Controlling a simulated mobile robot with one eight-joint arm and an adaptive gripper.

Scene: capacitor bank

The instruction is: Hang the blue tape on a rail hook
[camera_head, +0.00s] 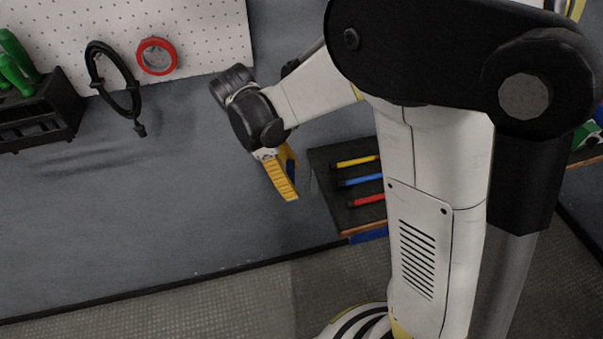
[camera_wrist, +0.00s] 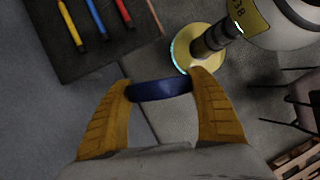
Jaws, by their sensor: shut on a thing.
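The blue tape (camera_wrist: 160,89) is a dark blue roll seen edge-on in the wrist view, between the two yellow fingers of my gripper (camera_wrist: 160,96). My gripper is shut on it. In the head view my gripper (camera_head: 283,178) hangs fingers-down in front of the grey surface, and a bit of the blue tape (camera_head: 291,167) shows beside the yellow finger. A white pegboard (camera_head: 205,35) is at the upper left, with a red tape roll (camera_head: 157,57) and a black cable loop (camera_head: 113,80) hanging at it. The hooks themselves are too small to make out.
A dark tray (camera_head: 325,172) holding yellow, blue and red sticks lies right of my gripper. A black rack (camera_head: 48,112) with green-handled tools stands at the far left. The grey surface (camera_head: 150,210) below the pegboard is mostly clear. My arm covers much of the right side.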

